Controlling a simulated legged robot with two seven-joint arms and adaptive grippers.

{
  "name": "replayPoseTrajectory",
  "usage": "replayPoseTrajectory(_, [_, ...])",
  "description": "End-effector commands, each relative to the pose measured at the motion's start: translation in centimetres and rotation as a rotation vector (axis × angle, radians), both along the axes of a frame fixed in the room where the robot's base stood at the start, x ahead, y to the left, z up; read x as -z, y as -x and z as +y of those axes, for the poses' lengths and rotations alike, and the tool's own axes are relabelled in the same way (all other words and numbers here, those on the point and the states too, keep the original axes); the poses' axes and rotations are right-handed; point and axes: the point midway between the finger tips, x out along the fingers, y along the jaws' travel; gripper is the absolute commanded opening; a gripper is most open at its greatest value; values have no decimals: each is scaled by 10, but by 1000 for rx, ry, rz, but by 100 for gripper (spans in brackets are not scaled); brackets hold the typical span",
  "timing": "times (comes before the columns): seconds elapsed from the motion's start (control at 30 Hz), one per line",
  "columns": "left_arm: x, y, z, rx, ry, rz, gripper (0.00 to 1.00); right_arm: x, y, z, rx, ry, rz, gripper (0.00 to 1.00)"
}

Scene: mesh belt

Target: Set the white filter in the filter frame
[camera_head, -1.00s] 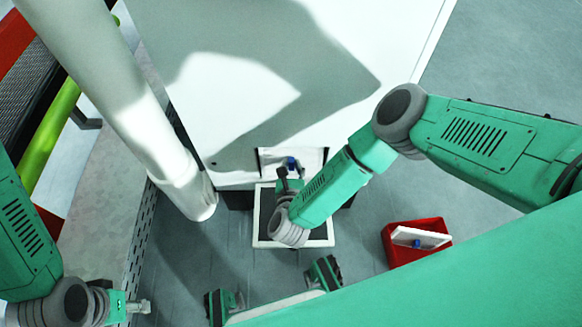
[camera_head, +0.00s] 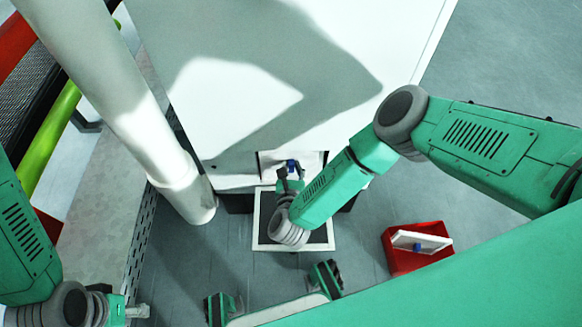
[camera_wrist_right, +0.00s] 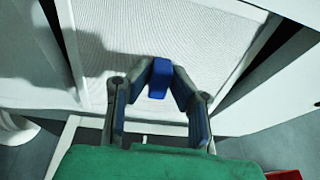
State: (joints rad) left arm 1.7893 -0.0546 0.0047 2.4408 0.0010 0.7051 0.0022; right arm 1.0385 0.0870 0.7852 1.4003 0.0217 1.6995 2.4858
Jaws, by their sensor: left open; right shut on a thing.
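The white filter (camera_wrist_right: 130,45) is a pale, ribbed panel with a blue handle (camera_wrist_right: 159,77), seen close up in the right wrist view. My right gripper (camera_wrist_right: 159,75) is shut on the blue handle. In the head view the same gripper (camera_head: 289,176) is at the front of the white housing, where a little of the filter (camera_head: 313,162) shows. Pale edges of the filter frame (camera_wrist_right: 240,65) border the panel in the wrist view. I cannot tell whether the filter is fully seated. My left gripper (camera_head: 140,311) is open and empty at the lower left, away from the filter.
A white-rimmed tray or frame with a dark inside (camera_head: 262,246) lies below my right gripper. A red bin (camera_head: 405,265) at right holds a white panel (camera_head: 420,242) with a blue handle. A pale pipe (camera_head: 150,140) and the large white housing (camera_head: 230,90) stand close by.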

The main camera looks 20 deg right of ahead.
Motion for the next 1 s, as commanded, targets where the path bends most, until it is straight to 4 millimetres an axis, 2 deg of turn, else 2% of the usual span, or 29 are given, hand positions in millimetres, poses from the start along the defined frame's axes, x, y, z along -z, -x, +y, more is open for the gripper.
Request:
replayPoseTrajectory(0.03, [1, 0, 0, 0, 0, 0, 43, -5, -11, -7, 12, 6, -21, 0])
replayPoseTrajectory(1.0, [9, 0, 0, 0, 0, 0, 43, 0, -26, -11, 8, 3, -15, 0])
